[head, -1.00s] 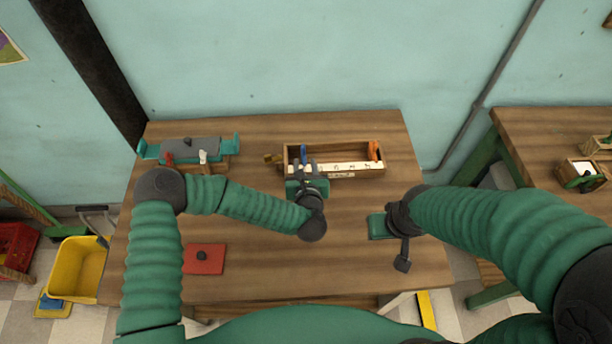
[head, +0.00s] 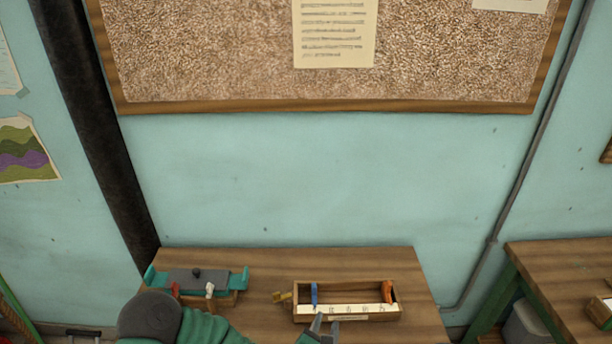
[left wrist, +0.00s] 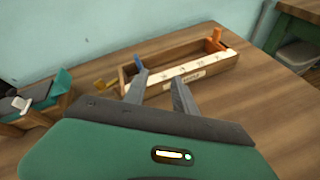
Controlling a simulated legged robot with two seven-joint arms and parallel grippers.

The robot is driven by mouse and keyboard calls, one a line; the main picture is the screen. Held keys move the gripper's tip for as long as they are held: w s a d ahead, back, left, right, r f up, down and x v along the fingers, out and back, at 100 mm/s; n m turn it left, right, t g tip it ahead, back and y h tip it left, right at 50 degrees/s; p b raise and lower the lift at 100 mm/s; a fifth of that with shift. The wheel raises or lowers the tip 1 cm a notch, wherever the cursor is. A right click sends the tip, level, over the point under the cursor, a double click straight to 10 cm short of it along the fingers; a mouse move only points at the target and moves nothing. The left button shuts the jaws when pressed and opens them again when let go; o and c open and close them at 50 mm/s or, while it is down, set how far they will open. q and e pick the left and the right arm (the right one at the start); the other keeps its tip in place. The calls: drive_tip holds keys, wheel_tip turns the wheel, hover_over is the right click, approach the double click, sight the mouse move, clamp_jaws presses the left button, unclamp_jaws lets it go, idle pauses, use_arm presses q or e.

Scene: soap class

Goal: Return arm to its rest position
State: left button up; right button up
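My left arm shows at the bottom of the head view, with the left gripper (head: 323,328) at the near side of a wooden box. In the left wrist view the two grey fingers of the left gripper (left wrist: 159,88) are spread apart, with nothing held between them. The wooden box (head: 396,298) has a white labelled front strip, a blue piece (head: 314,294) at its left and an orange piece (head: 387,292) at its right. It also shows beyond the fingers in the left wrist view (left wrist: 225,74). My right gripper is in neither current view.
The wooden table (head: 262,262) also holds a teal-and-grey holder (head: 198,280) with red and white pieces at the left. A small yellow piece (head: 282,297) is by the box's left end. A second table (head: 560,262) stands at the right. A corkboard (head: 220,50) hangs on the wall.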

use_arm(q)
drive_tip(key=s+a+r+m+g+y, duration=0.1)
drive_tip(key=s+a+r+m+g, duration=0.1)
drive_tip(key=s+a+m+g, duration=0.3)
drive_tip(key=s+a+r+m+g+y, duration=0.2)
drive_tip(key=s+a+m+g, duration=0.3)
drive_tip(key=s+a+m, duration=0.8)
drive_tip(key=a+m, duration=0.7)
drive_tip(key=m, duration=0.3)
drive_tip(key=shift+a+r+m, duration=0.15)
drive_tip(key=shift+m, duration=0.15)
drive_tip(key=shift+s, duration=0.1)
